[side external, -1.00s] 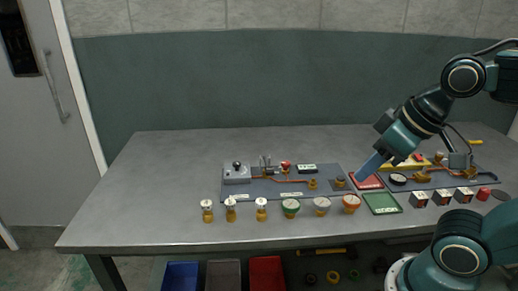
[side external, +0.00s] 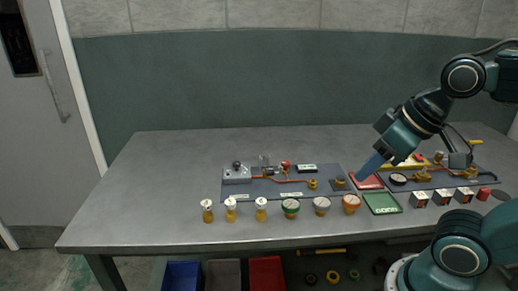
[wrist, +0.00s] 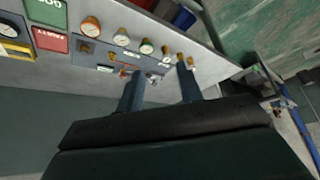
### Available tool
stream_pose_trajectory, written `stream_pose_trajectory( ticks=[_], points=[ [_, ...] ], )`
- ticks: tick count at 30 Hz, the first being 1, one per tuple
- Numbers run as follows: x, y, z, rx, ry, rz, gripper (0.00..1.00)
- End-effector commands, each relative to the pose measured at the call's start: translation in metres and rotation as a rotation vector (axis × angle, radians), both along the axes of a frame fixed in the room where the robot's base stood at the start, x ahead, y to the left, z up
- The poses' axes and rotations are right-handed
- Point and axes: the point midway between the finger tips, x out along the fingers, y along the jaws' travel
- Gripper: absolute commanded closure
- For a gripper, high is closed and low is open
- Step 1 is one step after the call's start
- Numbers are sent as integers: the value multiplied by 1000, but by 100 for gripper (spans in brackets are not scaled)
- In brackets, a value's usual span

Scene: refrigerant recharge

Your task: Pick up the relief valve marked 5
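Three small brass valves with white round tops stand in a row at the front left of the table: the left one (side external: 208,211), the middle one (side external: 231,210) and the right one (side external: 261,210). Their marks are too small to read, so I cannot tell which is marked 5. They also show small near the fingertips in the wrist view, the nearest to the gauges being the right valve (wrist: 166,51). My gripper (wrist: 160,80) is open and empty, its two blue fingers apart. In the side view my gripper (side external: 364,172) is above the table, right of the valves.
Green, white and orange gauges (side external: 291,208) stand right of the valves. Behind them is a grey panel (side external: 240,189) with piping. A green tray (side external: 382,204) and a red tray (side external: 368,182) lie further right. The table's left side is clear. Coloured bins (side external: 182,275) sit below.

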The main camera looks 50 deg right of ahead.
Motion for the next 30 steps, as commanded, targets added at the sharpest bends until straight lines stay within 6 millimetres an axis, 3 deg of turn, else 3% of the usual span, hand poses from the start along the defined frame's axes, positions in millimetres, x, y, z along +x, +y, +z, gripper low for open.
stream_pose_trajectory(
  ticks=[2,5,19,23,30],
  points=[
    [0,0,0,0,0,0,64],
    [0,0,0,0,0,0,46],
    [6,0,3,12,10,-20,46],
    [18,1,8,36,31,-63,46],
    [57,5,18,104,94,-201,46]
  ],
)
